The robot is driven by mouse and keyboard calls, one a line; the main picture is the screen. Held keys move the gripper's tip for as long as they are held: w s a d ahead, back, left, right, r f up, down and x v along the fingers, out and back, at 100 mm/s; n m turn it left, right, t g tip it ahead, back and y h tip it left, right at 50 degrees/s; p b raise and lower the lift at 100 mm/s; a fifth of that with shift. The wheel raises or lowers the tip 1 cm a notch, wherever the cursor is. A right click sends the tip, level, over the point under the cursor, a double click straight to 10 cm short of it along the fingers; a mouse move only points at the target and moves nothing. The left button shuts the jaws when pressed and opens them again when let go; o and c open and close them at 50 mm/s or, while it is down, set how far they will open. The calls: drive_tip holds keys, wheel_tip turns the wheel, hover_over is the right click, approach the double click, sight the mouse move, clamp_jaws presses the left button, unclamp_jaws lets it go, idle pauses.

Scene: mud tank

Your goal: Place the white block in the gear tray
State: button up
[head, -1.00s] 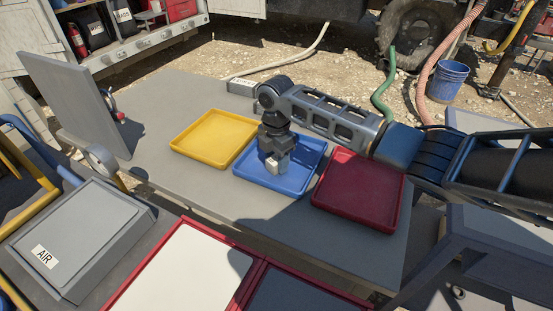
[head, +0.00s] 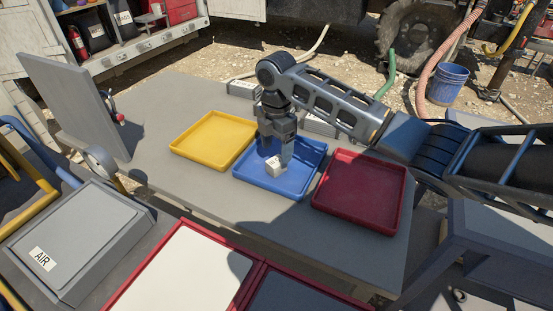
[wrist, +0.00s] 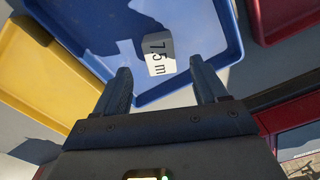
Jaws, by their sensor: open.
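The white block (head: 275,165) lies in the blue tray (head: 303,185), on its floor. In the wrist view the block (wrist: 158,56) shows black "7.5 m" print on one face. My gripper (head: 277,151) is open above the block and holds nothing. In the wrist view its two fingers stand apart, with the block seen between and just beyond their tips. The yellow tray (head: 184,151) is to the left of the blue tray and the red tray (head: 365,213) to the right; both look empty. No tray shows a readable gear label.
The trays stand on a grey table (head: 225,203) with clear room in front. A grey upright panel (head: 75,100) stands at the left end. A labelled grey box (head: 243,89) sits at the back edge. Another grey box (head: 321,126) is partly hidden behind my arm.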

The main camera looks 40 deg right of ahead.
sight(276, 161)
wheel_tip(276, 161, up, 6)
drive_tip(key=shift+r, duration=0.2)
